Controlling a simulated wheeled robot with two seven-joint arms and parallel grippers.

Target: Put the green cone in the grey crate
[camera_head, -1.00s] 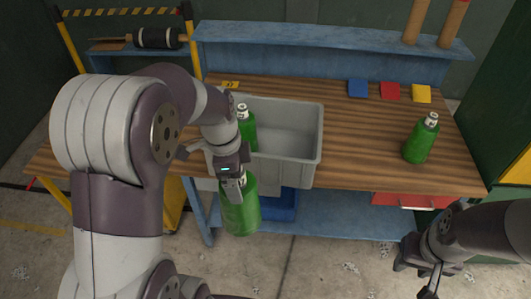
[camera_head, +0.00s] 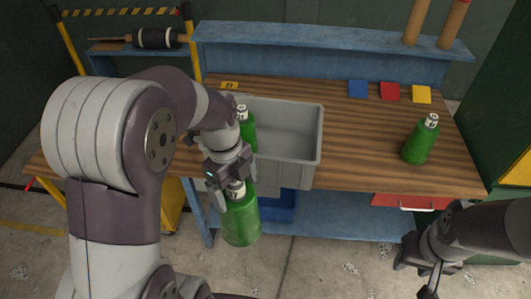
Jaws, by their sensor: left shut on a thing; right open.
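I see no cone; the green things are bottles with pale caps. My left gripper (camera_head: 231,183) is shut on a green bottle (camera_head: 240,219) near its cap, and the bottle hangs upright in front of the table's front edge, lower than the crate's rim. The grey crate (camera_head: 306,163) stands on the table behind it, its left part hidden by my arm. A second green bottle (camera_head: 249,132) shows at the crate's left side, seemingly inside it. A third green bottle (camera_head: 418,143) stands on the table at the right. My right gripper (camera_head: 424,277) is open and empty at the lower right.
The wooden table (camera_head: 360,150) is clear between the crate and the right bottle. Blue (camera_head: 358,89), red (camera_head: 390,92) and yellow (camera_head: 421,95) squares lie at the back, below a blue shelf (camera_head: 300,45). A blue bin (camera_head: 277,206) and a red box (camera_head: 405,202) sit under the table.

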